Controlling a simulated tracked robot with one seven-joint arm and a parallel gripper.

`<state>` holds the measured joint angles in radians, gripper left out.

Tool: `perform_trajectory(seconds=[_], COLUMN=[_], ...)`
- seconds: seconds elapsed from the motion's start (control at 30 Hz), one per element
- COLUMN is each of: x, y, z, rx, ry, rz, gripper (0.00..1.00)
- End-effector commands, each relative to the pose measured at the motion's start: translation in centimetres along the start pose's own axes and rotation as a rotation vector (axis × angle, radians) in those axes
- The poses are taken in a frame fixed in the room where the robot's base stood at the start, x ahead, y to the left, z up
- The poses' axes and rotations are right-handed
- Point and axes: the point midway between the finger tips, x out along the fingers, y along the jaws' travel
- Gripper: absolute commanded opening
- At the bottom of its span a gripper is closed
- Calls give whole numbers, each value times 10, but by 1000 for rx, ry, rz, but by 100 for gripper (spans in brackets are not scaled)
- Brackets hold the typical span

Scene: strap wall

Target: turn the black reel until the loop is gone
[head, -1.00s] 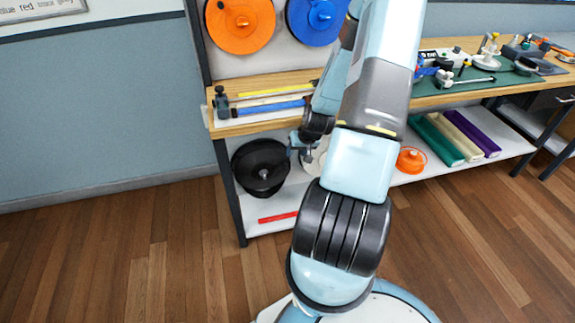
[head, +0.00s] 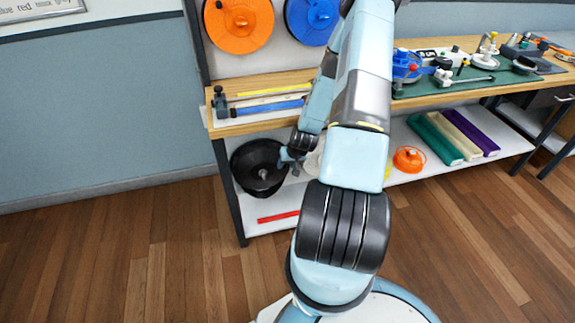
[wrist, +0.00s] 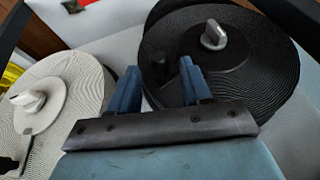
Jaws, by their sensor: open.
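The black reel (head: 258,168) is on the lower shelf at its left end, its wide face toward me. In the wrist view the black reel (wrist: 265,65) fills the upper right, with a grey knob (wrist: 213,35) at its hub. My gripper (wrist: 160,68) is open and empty. Its right finger overlaps the reel's face below and left of the knob; its left finger is left of the rim. I cannot tell whether they touch. In the head view my gripper (head: 288,158) is at the reel's right edge. I cannot make out a loop of strap.
A white reel (wrist: 70,95) with a pale knob stands close left in the wrist view. A red strip (head: 278,216) lies on the lower shelf. The bench top (head: 240,125) is just above the black reel. An orange reel (head: 408,160) is farther right.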

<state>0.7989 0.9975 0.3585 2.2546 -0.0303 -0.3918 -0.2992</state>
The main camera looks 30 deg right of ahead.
Motion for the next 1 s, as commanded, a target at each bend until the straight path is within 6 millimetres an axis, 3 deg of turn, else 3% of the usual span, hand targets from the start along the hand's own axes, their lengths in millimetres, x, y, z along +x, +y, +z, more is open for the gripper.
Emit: perform_trajectory(seconds=[0.2,0.5,1.0], x=[11,12,12], y=[0,0,1], z=[0,0,0], rx=[1,1,2], ry=[0,0,0], rz=[0,0,1], gripper=[48,48,2])
